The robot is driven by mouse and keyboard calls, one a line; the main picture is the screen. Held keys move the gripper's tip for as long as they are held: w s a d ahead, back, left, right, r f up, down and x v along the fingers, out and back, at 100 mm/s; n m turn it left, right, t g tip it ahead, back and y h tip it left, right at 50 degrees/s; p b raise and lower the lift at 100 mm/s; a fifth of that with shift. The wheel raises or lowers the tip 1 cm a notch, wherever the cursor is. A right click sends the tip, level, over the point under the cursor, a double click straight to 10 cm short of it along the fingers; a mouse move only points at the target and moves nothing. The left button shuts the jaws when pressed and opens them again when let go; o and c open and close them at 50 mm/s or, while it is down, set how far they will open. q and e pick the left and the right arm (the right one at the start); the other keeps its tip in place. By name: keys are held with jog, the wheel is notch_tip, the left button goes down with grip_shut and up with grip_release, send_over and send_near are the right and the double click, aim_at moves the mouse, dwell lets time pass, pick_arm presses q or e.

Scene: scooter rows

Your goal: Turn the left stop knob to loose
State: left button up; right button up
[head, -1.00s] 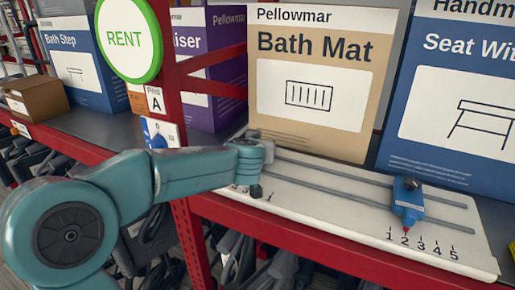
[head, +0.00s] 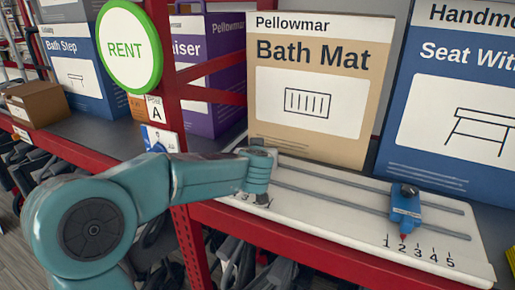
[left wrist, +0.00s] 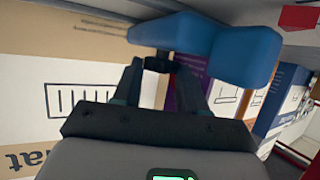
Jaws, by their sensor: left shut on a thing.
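The left stop is a blue block (left wrist: 225,52) in the left wrist view, with a dark knob (left wrist: 158,63) on it. My left gripper (left wrist: 159,68) has its two fingers around this knob and is shut on it. In the head view, my left arm's end hides most of the left stop on the white board (head: 350,235). A second blue stop (head: 405,208) with a black knob (head: 405,190) sits on the board's right part, its red pointer near the 2. How far the left knob is turned does not show. My right gripper is out of view.
A Bath Mat box (head: 312,95) stands close behind the board, and a blue seat box (head: 460,120) stands at the right. A red post (head: 178,90) with a RENT sign (head: 128,48) rises left of the board. The red shelf edge (head: 290,242) runs in front.

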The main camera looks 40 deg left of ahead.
pick_arm(q)
jog(key=n+g+y+p, duration=0.1)
jog(key=n+g+p, duration=0.2)
jog(key=p, duration=0.1)
jog(key=w+n+g+y+p, duration=0.1)
jog(key=n+g+y+p, duration=0.1)
jog(key=p, duration=0.3)
jog(key=d+n+g+y+p, duration=0.1)
jog(key=n+g+p, duration=0.2)
jog(key=p, duration=0.2)
jog(key=shift+w+r+n+g, duration=0.25)
jog(key=shift+w+n+g, duration=0.05)
jog(key=shift+w+g, duration=0.1)
jog(key=shift+f+n+g+p, duration=0.1)
jog(key=shift+n+g+p, duration=0.4)
jog(key=shift+g+p, duration=0.1)
jog(key=shift+w+f+n+g+p, duration=0.1)
jog(key=shift+w+n+g+p, duration=0.05)
jog(key=shift+n+g, duration=0.35)
jog(key=shift+w+f+n+g+p, duration=0.1)
jog(key=shift+n+g+p, duration=0.05)
jog(key=shift+n+g, duration=0.3)
jog(key=shift+w+a+n+g+h, duration=0.1)
jog(key=shift+w+n+g+h, duration=0.05)
jog(key=shift+n+g, duration=0.65)
jog(key=shift+w+n+g+h, duration=0.15)
jog(key=shift+n+g, duration=0.4)
jog(key=shift+g, duration=0.3)
jog(key=shift+n+g, duration=0.3)
